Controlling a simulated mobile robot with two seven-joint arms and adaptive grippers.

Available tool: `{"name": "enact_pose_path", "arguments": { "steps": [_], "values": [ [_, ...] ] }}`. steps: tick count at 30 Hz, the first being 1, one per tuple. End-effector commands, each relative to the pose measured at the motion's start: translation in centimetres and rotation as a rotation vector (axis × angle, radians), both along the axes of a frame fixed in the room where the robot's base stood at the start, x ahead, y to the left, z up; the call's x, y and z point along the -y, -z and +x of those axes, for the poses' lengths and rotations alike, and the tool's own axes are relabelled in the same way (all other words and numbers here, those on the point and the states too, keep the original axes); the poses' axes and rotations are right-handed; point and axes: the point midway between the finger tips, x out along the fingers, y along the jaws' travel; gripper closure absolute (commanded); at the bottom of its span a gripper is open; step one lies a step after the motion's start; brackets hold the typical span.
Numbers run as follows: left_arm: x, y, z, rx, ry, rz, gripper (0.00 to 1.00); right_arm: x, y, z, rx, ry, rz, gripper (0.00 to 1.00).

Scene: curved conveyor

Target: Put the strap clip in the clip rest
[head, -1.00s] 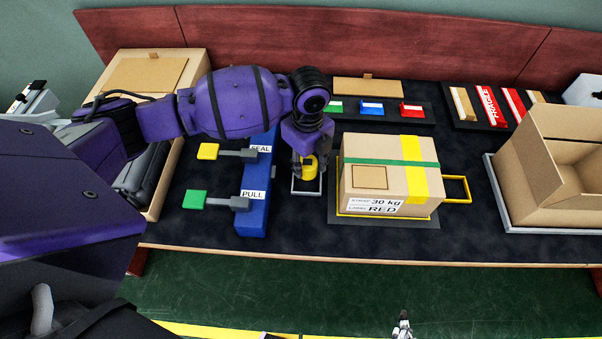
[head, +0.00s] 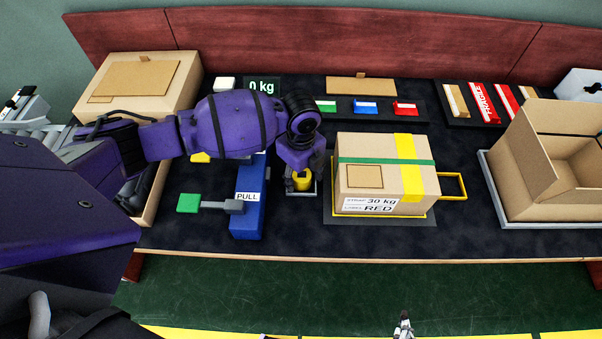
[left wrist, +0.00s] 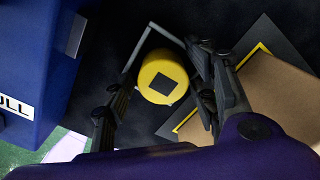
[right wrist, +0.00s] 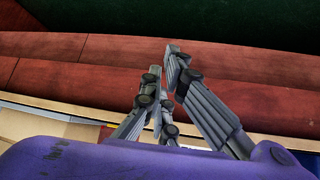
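The strap clip (head: 302,183) is a yellow cylinder; in the left wrist view its round top with a dark square (left wrist: 162,80) faces me. It stands upright at the clip rest, a grey square outline (head: 302,194) on the dark table between the blue lever block and the carton. My left gripper (left wrist: 158,68) is over the clip from above, one finger on each side. A gap shows between the left finger and the clip; the right finger is close beside it. My right gripper (right wrist: 164,65) is empty, its fingertips close together, away from the table; it also shows at the bottom of the head view (head: 403,325).
A strapped carton (head: 385,172) marked 30 kg and RED stands right of the clip. The blue block (head: 248,212) with a green-handled PULL lever is left. An open box (head: 550,165) is far right. Colored blocks (head: 366,106) and a 0 kg display (head: 262,86) are behind.

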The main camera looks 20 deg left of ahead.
Motion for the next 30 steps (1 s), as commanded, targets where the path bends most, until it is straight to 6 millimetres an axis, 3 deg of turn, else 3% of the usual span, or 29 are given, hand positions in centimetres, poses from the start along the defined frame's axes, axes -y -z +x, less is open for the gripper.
{"name": "enact_pose_path", "arguments": {
  "steps": [11, 24, 30],
  "values": [
    [0.0, -0.9, 0.1, 0.003, 0.000, -0.002, 0.46, -0.5, -0.3, 0.3, 0.007, 0.010, 0.012, 1.00],
    [0.0, -9.8, 0.2, 0.006, 0.001, -0.001, 0.46, -0.7, -0.9, 0.6, 0.012, 0.003, 0.014, 1.00],
    [0.0, -12.1, 0.1, 0.004, 0.000, 0.000, 0.46, -0.4, -0.7, 0.1, 0.001, -0.003, 0.007, 1.00]
  ]
}}
